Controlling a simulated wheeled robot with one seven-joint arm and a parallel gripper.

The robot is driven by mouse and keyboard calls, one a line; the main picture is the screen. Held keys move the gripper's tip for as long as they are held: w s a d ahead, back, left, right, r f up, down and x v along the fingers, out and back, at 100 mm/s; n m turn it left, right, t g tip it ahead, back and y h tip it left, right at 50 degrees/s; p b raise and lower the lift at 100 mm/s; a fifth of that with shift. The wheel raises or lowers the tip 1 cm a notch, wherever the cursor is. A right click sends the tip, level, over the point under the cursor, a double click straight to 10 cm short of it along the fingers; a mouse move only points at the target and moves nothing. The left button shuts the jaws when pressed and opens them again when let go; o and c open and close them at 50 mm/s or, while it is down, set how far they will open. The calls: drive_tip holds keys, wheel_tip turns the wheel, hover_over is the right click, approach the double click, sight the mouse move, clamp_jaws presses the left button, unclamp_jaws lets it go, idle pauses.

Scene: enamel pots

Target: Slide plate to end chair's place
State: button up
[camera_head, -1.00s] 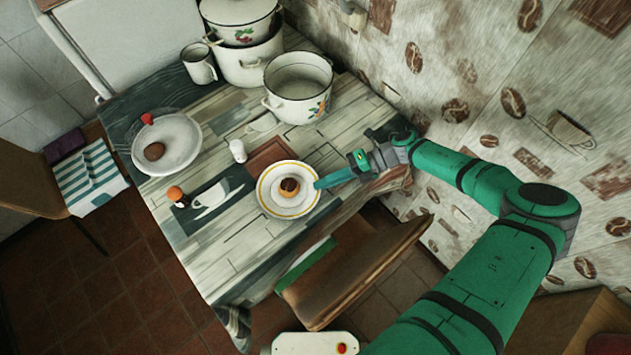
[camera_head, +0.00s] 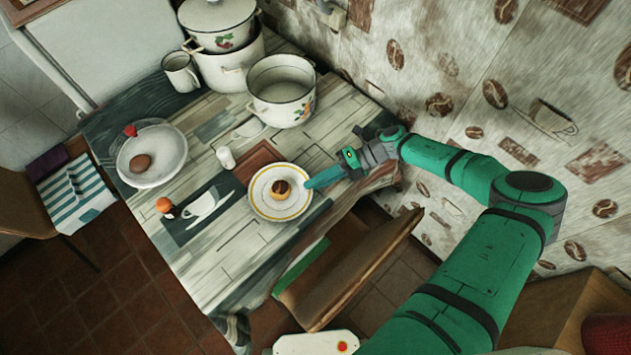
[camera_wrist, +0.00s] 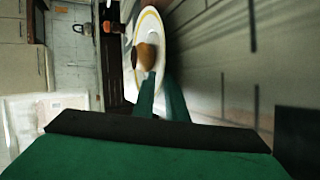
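A white plate with a yellow-ringed rim (camera_head: 262,207) lies on the table, near the edge beside the chair. A brown-topped bun (camera_head: 281,188) sits on it. The plate (camera_wrist: 160,25) and bun (camera_wrist: 147,57) also show in the wrist view. My gripper (camera_head: 310,184) reaches in from the right, its tips at the plate's right rim. In the wrist view its two teal fingers (camera_wrist: 162,82) lie close together against the near rim. Whether the rim is between them is unclear. A wooden chair (camera_head: 350,265) stands at the table's near right side. Another chair (camera_head: 22,190) stands at the far left.
A white dish (camera_head: 170,165) holding an egg lies on the left. A white shaker (camera_head: 226,157) and an orange-topped item (camera_head: 165,205) stand near the plate. Pots (camera_head: 283,92) and a mug (camera_head: 181,72) fill the back. The table's near-left part (camera_head: 215,265) is clear.

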drive_tip(key=v, duration=1.1)
drive_tip(key=shift+a, duration=0.1)
drive_tip(key=shift+s+f, duration=0.1)
